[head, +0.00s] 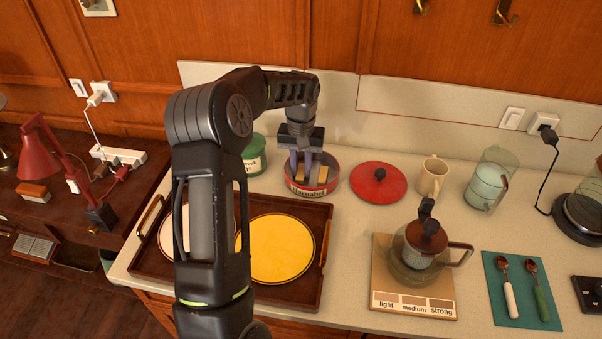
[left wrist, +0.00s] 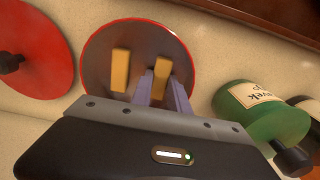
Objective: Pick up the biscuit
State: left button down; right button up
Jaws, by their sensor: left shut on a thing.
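The round red biscuit tin (head: 322,188), lettered on its side, stands open near the back of the counter. In the left wrist view the tin's red rim (left wrist: 187,42) surrounds two oblong tan biscuits. My left gripper (head: 304,165) reaches down into the tin. In the left wrist view its purple fingers (left wrist: 160,84) are shut on one biscuit (left wrist: 161,67). The other biscuit (left wrist: 120,70) lies beside it, apart from the fingers. Whether the held biscuit touches the tin floor cannot be told. My right gripper is out of view.
The red lid (head: 379,183) lies right of the tin, with a cream mug (head: 433,176) beyond it. A green jar (head: 255,155) stands close on the left. A wooden tray (head: 318,212) with plates is in front; a coffee press (head: 420,248) stands at right.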

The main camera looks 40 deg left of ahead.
aim_at(301, 171)
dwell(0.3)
pick_arm(q)
notch_tip(301, 171, up, 10)
jog(key=b, duration=0.1)
jog(key=shift+b, duration=0.3)
